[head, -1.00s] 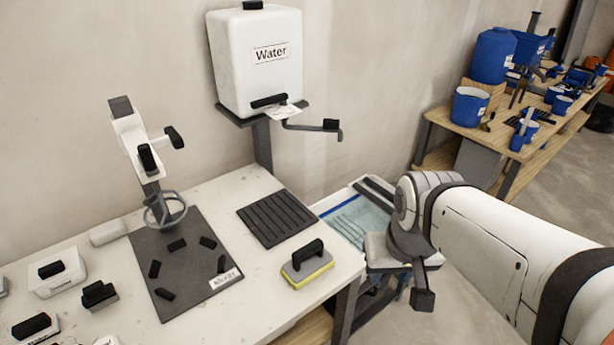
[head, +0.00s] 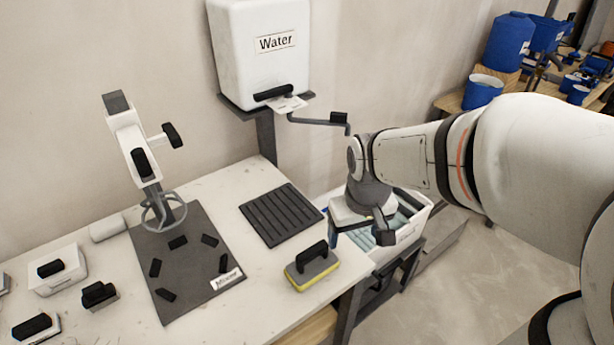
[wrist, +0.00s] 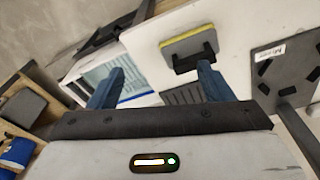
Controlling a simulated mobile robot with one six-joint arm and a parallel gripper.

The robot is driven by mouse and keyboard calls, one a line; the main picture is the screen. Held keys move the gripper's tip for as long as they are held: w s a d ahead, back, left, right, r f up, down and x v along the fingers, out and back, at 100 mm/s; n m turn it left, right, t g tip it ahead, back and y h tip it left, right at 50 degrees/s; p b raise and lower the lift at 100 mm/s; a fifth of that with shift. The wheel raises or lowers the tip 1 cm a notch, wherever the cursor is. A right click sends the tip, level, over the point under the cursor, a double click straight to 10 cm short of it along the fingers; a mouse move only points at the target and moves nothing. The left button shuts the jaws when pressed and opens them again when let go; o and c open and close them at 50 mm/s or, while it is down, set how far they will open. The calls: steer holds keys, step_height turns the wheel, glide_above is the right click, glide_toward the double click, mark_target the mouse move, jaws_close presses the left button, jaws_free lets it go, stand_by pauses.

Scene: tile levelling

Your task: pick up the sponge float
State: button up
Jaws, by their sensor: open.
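The sponge float (head: 312,266) lies on the right front part of the white table. It has a yellow sponge base, a grey plate and a black handle on top. In the wrist view the sponge float (wrist: 188,48) shows beyond the fingertips, towards the right one. My gripper (wrist: 158,78) is open, with two blue fingers apart and nothing between them. In the head view my gripper (head: 372,228) is to the right of the table, over the white basin, up and right of the float.
A black ribbed mat (head: 281,215) lies behind the float. A dark mixer board (head: 190,262) with black pads is to its left. The white basin (head: 411,236) stands beside the table. A water tank (head: 262,45) with a lever stands behind. Bare table surrounds the float.

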mark_target(312, 251)
steer(key=o, duration=0.5)
steer(key=w+a+f+n, duration=0.1)
steer(key=w+a+f, duration=0.1)
steer(key=w+a+f+n+g+p, duration=0.1)
steer(key=w+a+f, duration=0.1)
steer(key=a+f, duration=0.1)
steer(key=w+a+f+n, duration=0.1)
steer(key=w+a+f, duration=0.1)
steer(key=a, duration=0.1)
steer(key=shift+a+f+n+p, duration=0.25)
steer(key=shift+f+n+p, duration=0.1)
steer(key=shift+n+p, duration=0.05)
steer(key=shift+s+d+f+p, duration=0.15)
steer(key=shift+f, duration=1.8)
steer(key=shift+s+d+f+p, duration=0.15)
steer(key=shift+f, duration=1.8)
